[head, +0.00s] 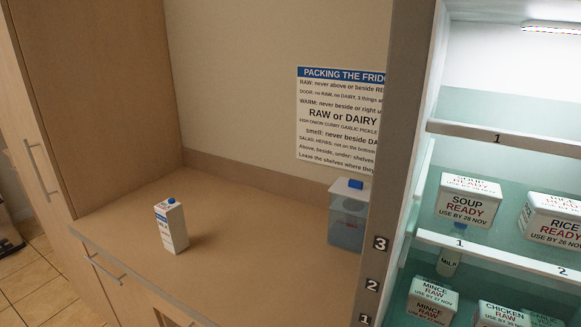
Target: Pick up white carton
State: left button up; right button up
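The white carton (172,227) stands upright on the wooden counter, left of the middle in the head view. It has a blue cap on top and blue and red print on its sides. Nothing touches it. Neither of my grippers shows in the head view.
The counter (245,245) is clear around the carton. A clear container with a blue cap (348,215) stands at its right end, beside the open fridge with labelled boxes such as soup (468,200). A tall cabinet (95,100) rises at left. A packing notice (343,120) hangs behind.

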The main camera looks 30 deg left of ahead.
aim_at(169, 213)
jog(key=u, duration=1.6)
jog(key=i+j+z, duration=0.2)
jog(key=i+j, duration=0.15)
jog(key=j, duration=0.2)
